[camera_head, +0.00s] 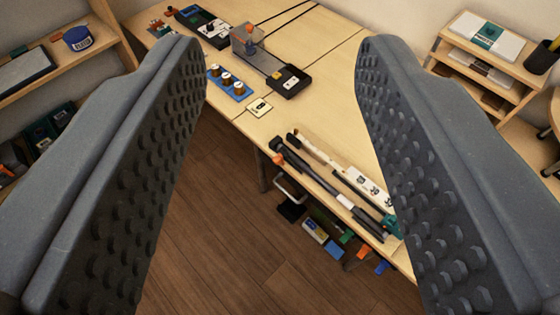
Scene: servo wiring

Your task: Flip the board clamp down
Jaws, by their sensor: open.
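My gripper (280,45) is open and empty, its two grey studded fingers wide apart on either side of the view. Between them lies a light wooden worktop, farther away. On it stand a clear box (248,46) with an orange-topped part, a black device (290,82) and a blue board (230,83) with round knobs. A small pale plate (259,107) lies near the table edge. The things are small in view, and I cannot tell for certain which part is the board clamp or whether it is up. My fingers touch none of them.
Long dark tools (318,180) lie along the near worktop edge, with bins (315,230) below it. A black unit (205,28) sits at the back left. Shelves stand left (95,45) and right (500,68). The wooden floor (230,220) in front is clear.

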